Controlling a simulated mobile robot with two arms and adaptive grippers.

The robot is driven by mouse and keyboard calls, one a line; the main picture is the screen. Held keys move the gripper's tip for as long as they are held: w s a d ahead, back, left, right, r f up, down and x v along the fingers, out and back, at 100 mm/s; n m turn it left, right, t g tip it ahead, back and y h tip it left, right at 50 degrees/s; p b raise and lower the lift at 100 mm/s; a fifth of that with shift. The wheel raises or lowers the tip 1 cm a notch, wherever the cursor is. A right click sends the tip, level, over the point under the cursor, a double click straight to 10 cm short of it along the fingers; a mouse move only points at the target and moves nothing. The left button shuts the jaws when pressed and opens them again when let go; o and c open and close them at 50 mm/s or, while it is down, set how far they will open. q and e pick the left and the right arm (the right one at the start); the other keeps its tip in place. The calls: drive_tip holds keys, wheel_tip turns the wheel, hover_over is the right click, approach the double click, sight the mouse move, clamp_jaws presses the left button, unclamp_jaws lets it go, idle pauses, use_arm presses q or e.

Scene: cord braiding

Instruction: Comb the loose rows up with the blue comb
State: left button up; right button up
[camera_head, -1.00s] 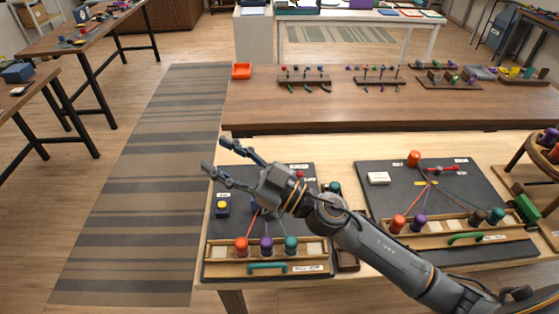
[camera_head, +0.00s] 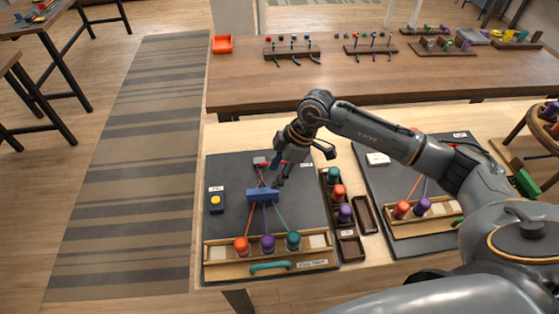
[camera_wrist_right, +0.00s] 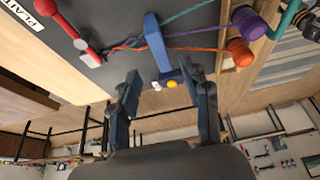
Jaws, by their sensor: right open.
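The blue comb (camera_head: 262,195) lies across the cords on the left dark board (camera_head: 225,177). Orange, purple and teal cords run from it to the orange (camera_head: 241,244), purple (camera_head: 267,243) and teal (camera_head: 293,240) bobbins at the board's front. My right gripper (camera_head: 277,176) is just behind and right of the comb, fingers pointing down. In the right wrist view the comb (camera_wrist_right: 157,42) shows ahead of the open right gripper (camera_wrist_right: 163,80), with nothing held between its fingers. A red clamp (camera_wrist_right: 88,56) sits at the cords' gathered end. My left gripper is out of view.
A brown tray with bobbins (camera_head: 338,190) lies right of the board. A second board (camera_head: 379,185) is further right, partly hidden by my arm. A back table (camera_head: 235,93) holds several stands.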

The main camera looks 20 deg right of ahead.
sight(264, 191)
drive_tip(key=p+x, duration=0.1)
drive_tip(key=x, duration=0.9)
drive_tip(key=shift+w+a+f, duration=0.15)
drive_tip(key=shift+f, duration=0.05)
clamp_jaws()
